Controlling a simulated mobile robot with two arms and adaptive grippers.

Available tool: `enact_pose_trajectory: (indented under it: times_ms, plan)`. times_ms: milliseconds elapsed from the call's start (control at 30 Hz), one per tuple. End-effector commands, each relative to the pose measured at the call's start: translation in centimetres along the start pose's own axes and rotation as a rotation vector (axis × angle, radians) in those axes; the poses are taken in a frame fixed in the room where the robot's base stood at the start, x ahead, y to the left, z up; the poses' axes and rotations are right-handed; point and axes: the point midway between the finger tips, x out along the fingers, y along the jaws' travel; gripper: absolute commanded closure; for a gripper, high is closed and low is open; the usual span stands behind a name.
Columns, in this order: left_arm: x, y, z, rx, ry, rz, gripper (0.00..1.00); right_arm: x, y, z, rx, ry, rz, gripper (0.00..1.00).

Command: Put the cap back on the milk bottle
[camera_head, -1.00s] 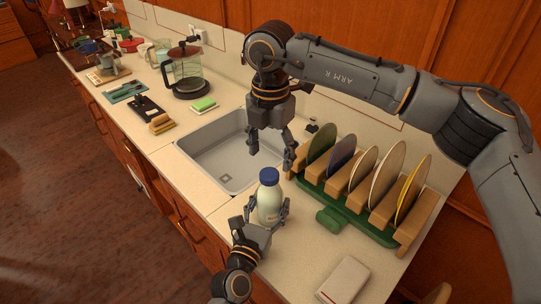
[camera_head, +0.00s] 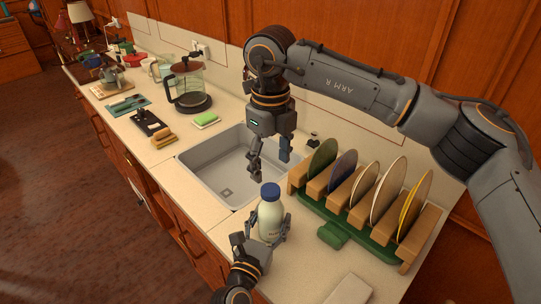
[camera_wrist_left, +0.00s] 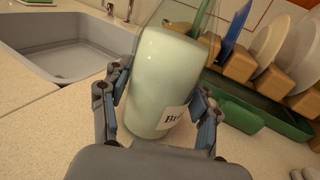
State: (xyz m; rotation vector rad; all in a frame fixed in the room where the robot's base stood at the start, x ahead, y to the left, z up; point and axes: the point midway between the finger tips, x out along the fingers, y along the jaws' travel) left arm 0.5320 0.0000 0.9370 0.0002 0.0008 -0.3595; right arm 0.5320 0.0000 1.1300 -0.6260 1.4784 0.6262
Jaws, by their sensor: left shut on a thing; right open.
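The milk bottle (camera_head: 270,215) stands upright on the counter in front of the sink, with the dark blue cap (camera_head: 270,191) on its top. My left gripper (camera_head: 266,234) is shut around the bottle's body. In the left wrist view the pale bottle (camera_wrist_left: 165,75) stands between the fingers, and its top is out of the picture. My right gripper (camera_head: 271,166) is open and empty, pointing down over the sink's near right side, above and behind the cap and apart from it. Whether the cap is fully seated cannot be told.
A green rack (camera_head: 345,217) with several upright plates stands right of the bottle. The grey sink (camera_head: 205,180) lies behind and left. A glass coffee press (camera_head: 187,90), a green sponge (camera_head: 206,119) and a pale block (camera_head: 347,290) are on the counter (camera_head: 300,262).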

Motion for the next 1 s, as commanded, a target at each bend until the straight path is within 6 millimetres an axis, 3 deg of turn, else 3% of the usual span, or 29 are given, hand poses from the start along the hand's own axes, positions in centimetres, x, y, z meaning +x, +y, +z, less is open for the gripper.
enact_pose_trajectory:
  times_ms: [200, 433, 633, 1000]
  plan:
    - [0.01, 0.00, 0.01, 0.000, 0.000, 0.000, 1.00, -0.63, 0.07, -0.02, -0.403, 0.000, 0.000, 0.35]
    - [0.01, 0.00, 0.02, 0.000, 0.000, 0.000, 1.00, -1.01, 0.11, -0.04, -0.688, 0.000, 0.000, 0.35]
    - [0.01, 0.00, 0.03, 0.000, 0.000, 0.000, 1.00, -1.13, 0.12, -0.06, -0.770, 0.000, 0.000, 0.35]
    - [0.01, 0.00, 0.03, 0.000, -0.001, 0.000, 1.00, -0.79, 0.13, -0.07, -0.771, 0.001, 0.001, 0.35]
